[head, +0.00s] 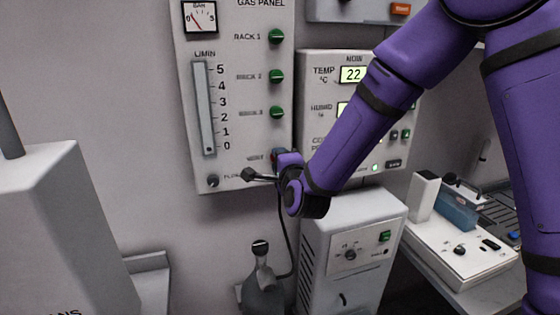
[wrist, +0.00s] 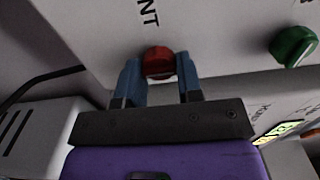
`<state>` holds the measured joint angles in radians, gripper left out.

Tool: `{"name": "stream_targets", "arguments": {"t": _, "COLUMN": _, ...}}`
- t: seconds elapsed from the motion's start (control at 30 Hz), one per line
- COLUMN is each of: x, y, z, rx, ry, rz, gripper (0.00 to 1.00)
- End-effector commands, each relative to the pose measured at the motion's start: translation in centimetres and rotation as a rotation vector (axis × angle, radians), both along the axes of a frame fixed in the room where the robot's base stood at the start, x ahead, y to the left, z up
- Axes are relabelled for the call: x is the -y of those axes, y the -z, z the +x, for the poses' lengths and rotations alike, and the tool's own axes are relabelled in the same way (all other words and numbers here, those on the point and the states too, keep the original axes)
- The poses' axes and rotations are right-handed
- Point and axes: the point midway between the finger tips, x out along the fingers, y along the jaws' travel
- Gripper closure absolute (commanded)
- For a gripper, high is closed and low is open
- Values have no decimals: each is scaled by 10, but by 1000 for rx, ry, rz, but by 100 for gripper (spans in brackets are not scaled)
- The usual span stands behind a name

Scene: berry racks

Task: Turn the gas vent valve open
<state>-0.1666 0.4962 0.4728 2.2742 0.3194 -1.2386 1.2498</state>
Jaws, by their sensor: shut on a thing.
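The gas vent valve is a red knob (wrist: 158,60) on the gas panel (head: 232,20), at the end of the vent label. In the wrist view my gripper (wrist: 160,82) has one blue finger on each side of the red knob and is shut on it. In the head view my gripper (head: 279,156) is at the vent row, low on the panel, and mostly covers the knob.
Several green rack knobs (head: 276,113) sit above the vent row; one green knob (wrist: 293,47) shows in the wrist view. A flow gauge (head: 204,108) is on the panel's left. A control box (head: 312,66) is close on the right. A white unit (head: 350,245) stands below.

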Motion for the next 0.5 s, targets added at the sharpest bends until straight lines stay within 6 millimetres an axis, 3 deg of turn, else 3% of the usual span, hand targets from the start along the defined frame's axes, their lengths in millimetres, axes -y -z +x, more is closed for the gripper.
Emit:
{"name": "stream_targets", "arguments": {"t": 0.03, "x": 0, "y": 2, "z": -1, "rx": -5, "ry": -1, "rz": -1, "gripper": 62}}
{"name": "stream_targets", "arguments": {"t": 0.13, "x": 0, "y": 1, "z": -1, "rx": -4, "ry": -1, "rz": -1, "gripper": 42}}
{"name": "stream_targets", "arguments": {"t": 0.5, "x": 1, "y": 0, "z": -6, "rx": -2, "ry": -1, "rz": -2, "gripper": 42}}
